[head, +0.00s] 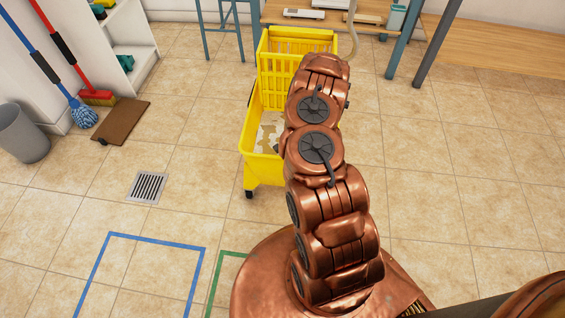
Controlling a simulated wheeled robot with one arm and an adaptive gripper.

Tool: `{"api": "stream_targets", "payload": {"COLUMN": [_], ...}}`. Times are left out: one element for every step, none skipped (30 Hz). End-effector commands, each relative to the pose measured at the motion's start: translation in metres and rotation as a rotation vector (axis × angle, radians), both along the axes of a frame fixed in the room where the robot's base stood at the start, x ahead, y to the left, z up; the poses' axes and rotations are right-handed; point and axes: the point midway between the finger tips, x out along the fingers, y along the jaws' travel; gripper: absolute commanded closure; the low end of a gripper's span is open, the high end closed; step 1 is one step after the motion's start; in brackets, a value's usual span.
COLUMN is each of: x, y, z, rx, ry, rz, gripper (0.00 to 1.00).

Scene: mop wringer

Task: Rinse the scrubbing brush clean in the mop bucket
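The yellow mop bucket (264,172) stands on the tiled floor in the upper middle, on casters. Its slotted yellow wringer (284,88) is at the far end. Whitish and brownish patches show inside the bucket's near part. My copper arm reaches forward over the bucket's right side and hides part of it. My gripper is hidden beyond the arm's far end. I cannot make out the scrubbing brush, so I cannot tell whether it is held.
A wooden-topped table (268,14) with blue legs stands behind the bucket. At left are a blue mop (83,115), a red broom (97,97), a brown mat (121,121) and a grey bin (22,134). Floor around the drain grate (147,187) is clear.

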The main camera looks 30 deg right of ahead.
Motion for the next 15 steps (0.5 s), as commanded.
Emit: {"api": "stream_targets", "payload": {"x": [-0.004,-0.006,-0.008,-0.01,-0.012,-0.015,-0.016,-0.018,-0.019,-0.02,-0.021,-0.022,-0.022,-0.022,-0.022], "y": [-0.004,-0.006,-0.01,-0.012,-0.014,-0.017,-0.019,-0.021,-0.023,-0.024,-0.025,-0.025,-0.026,-0.026,-0.025], "z": [0.001,0.001,0.001,0.001,0.001,0.001,0.001,0.001,0.001,0.001,0.001,0.001,0.001,0.0,0.0], "rx": [0.0,0.0,0.0,0.0,0.0,0.0,0.0,0.0,0.0,0.0,0.0,0.0,0.0,0.0,0.0], "ry": [0.0,0.0,0.001,0.0,0.0,0.0,0.0,0.0,0.0,-0.001,-0.001,-0.001,0.0,0.0,0.0], "rz": [-0.001,-0.001,-0.002,-0.003,-0.003,-0.003,-0.002,-0.002,-0.002,-0.001,-0.001,-0.001,0.0,0.0,0.0], "gripper": [0.8,0.8,0.8,0.8,0.8,0.8,0.8,0.8,0.8,0.8,0.8,0.8,0.8,0.8,0.8]}}
